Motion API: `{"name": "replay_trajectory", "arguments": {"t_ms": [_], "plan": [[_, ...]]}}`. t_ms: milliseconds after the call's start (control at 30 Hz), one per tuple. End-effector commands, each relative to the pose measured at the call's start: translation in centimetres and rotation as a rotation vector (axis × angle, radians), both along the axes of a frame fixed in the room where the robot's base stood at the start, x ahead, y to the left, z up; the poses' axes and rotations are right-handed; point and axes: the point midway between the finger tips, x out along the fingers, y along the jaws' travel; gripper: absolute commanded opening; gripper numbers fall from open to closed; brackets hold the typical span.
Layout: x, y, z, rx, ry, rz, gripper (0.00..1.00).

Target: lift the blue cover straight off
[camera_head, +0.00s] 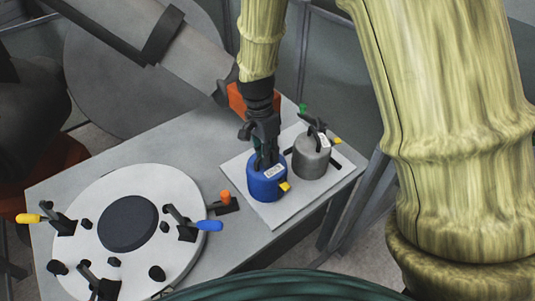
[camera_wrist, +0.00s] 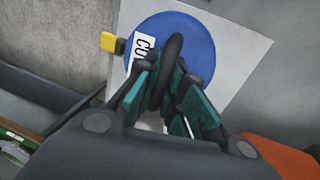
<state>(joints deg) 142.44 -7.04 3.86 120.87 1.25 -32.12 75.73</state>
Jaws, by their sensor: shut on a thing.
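The blue cover (camera_head: 267,184) is a round, lidded cylinder with a white label and a yellow tab. It stands upright on a pale square board (camera_head: 240,170) at the right part of the table. In the wrist view its blue top (camera_wrist: 198,45) fills the upper middle, with a dark loop handle (camera_wrist: 172,62) rising from it. My gripper (camera_head: 265,158) is directly above the cover, with its fingers (camera_wrist: 170,88) shut on the handle from both sides. I cannot tell whether the cover's base touches the board.
A grey cylinder (camera_head: 311,157) with a dark handle stands close to the right of the cover. A small orange-knobbed clamp (camera_head: 225,203) lies to the left. A large white disc (camera_head: 180,195) with several toggle clamps fills the table's left part.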

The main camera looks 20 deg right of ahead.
Motion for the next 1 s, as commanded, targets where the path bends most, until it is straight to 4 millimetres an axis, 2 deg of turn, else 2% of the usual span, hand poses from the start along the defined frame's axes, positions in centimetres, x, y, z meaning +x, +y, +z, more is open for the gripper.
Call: {"name": "replay_trajectory", "arguments": {"t_ms": [1000], "plan": [[0.0, 0.0, 4.8, -0.001, 0.0, 0.0, 0.0]]}}
